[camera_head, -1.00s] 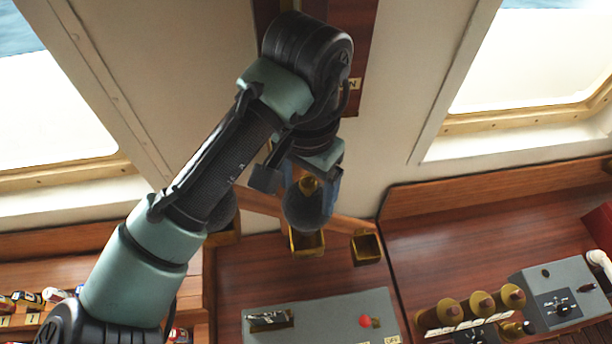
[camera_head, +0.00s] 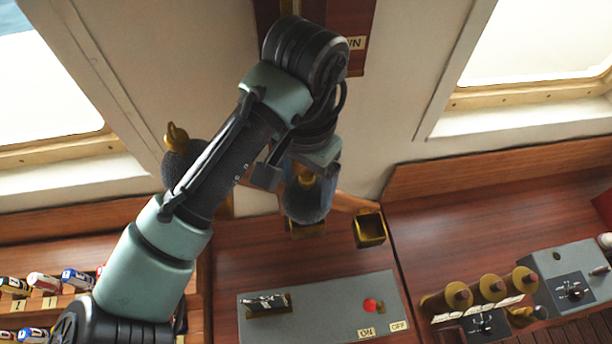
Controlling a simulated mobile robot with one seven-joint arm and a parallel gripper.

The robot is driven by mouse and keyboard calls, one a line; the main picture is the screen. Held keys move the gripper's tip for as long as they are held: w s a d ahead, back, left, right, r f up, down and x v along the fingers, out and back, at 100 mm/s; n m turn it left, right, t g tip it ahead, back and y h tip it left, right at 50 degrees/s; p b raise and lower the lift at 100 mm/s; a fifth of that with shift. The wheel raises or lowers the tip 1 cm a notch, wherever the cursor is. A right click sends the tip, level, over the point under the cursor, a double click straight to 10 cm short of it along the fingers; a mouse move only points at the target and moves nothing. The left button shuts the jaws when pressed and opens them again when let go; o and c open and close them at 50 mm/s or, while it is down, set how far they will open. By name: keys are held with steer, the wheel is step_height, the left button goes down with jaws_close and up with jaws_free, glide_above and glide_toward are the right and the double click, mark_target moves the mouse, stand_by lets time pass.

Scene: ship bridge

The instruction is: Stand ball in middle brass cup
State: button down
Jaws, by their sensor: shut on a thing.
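My gripper (camera_head: 304,182) is in the middle of the view, pointing down and shut on a dark grey ball (camera_head: 305,208) with a brass top. The ball hangs in front of the middle brass cup (camera_head: 309,231) and covers most of it. Only the cup's lower edge shows, so I cannot tell whether the ball touches it. The right brass cup (camera_head: 369,230) is square, open and empty. A second dark ball with a brass loop (camera_head: 178,156) shows at the left, partly behind my arm. What it rests on is hidden.
A grey panel (camera_head: 325,316) with a red button (camera_head: 370,305) lies below the cups. Several brass knobs (camera_head: 492,288) and a grey control box (camera_head: 568,280) stand at the right. Bare wood lies right of the right cup.

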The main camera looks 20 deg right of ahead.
stand_by(0.3)
jaws_free()
steer(key=shift+r, duration=0.1)
step_height(320, 180, up, 13)
steer(key=b, duration=0.1)
steer(key=shift+b, duration=0.4)
stand_by(0.4)
